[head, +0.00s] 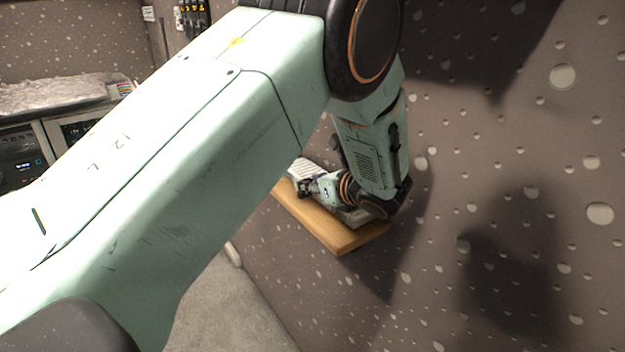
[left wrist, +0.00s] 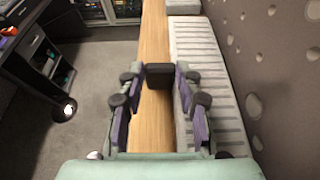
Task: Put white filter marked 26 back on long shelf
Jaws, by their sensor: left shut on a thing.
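My left gripper (left wrist: 160,100) reaches over the long wooden shelf (left wrist: 154,35). Its purple-padded fingers are shut on a small dark block (left wrist: 160,77); I cannot tell whether it is part of a filter. A white ribbed piece (left wrist: 208,65) lies along the shelf on the wall side, just right of the fingers. No number 26 is legible. In the head view my left gripper (head: 308,187) is small, low over the shelf (head: 338,236), near a white ribbed piece (head: 302,168). My arm hides part of the shelf. My right gripper is not in view.
The pitted brown wall (head: 500,150) runs close along the shelf. In the left wrist view, another pale piece (left wrist: 183,6) lies farther along it. A dark desk unit (left wrist: 35,55) stands left across open grey floor (left wrist: 105,75).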

